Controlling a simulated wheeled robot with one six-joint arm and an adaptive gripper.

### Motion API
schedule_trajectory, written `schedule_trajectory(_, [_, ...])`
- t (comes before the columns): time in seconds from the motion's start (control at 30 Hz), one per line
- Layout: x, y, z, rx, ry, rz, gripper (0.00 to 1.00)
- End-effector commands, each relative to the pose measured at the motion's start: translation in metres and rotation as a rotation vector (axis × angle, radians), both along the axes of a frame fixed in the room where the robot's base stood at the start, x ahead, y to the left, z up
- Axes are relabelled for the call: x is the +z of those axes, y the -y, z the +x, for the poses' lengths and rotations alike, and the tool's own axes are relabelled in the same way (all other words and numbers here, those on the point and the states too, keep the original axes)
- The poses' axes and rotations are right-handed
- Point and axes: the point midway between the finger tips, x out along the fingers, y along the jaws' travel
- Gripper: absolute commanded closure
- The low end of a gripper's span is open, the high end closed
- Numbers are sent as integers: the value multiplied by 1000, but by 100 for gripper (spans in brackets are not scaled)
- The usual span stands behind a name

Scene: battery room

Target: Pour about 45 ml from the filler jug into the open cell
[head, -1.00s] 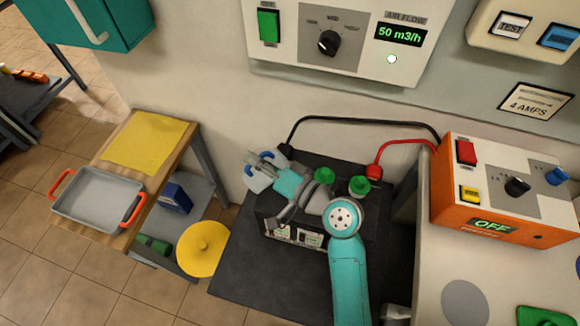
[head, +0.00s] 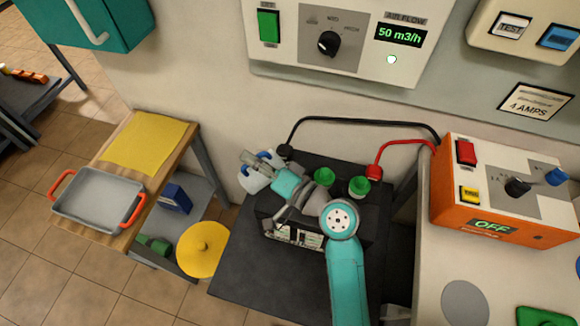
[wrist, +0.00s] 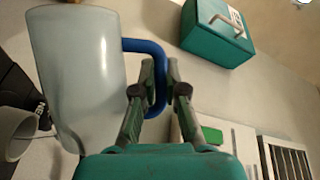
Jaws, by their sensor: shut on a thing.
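The filler jug (wrist: 75,75) is translucent pale grey with a blue handle (wrist: 154,48), and stands tilted in the wrist view. My gripper (wrist: 159,80) is shut on that handle. In the head view my gripper (head: 261,164) holds the jug (head: 251,183) at the back left corner of the black battery (head: 257,204). Two green caps (head: 324,176) (head: 359,187) show on the battery top. My arm covers much of the battery, and I cannot see the open cell or the liquid level.
An orange charger (head: 480,226) reading OFF stands at right. At left are a grey tray (head: 98,203) with red handles, a yellow mat (head: 145,143) and a yellow disc (head: 202,249).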

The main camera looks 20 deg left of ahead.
Motion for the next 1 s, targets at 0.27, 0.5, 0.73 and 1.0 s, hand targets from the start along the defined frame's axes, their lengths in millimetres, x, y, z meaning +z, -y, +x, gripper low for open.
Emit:
schedule_trajectory(0.27, [1,0,0,0,-6,7,100])
schedule_trajectory(0.5, [2,0,0,0,-12,12,100])
schedule_trajectory(0.73, [2,0,1,0,-20,18,100])
schedule_trajectory(1.0, [4,1,1,-1,-31,27,100])
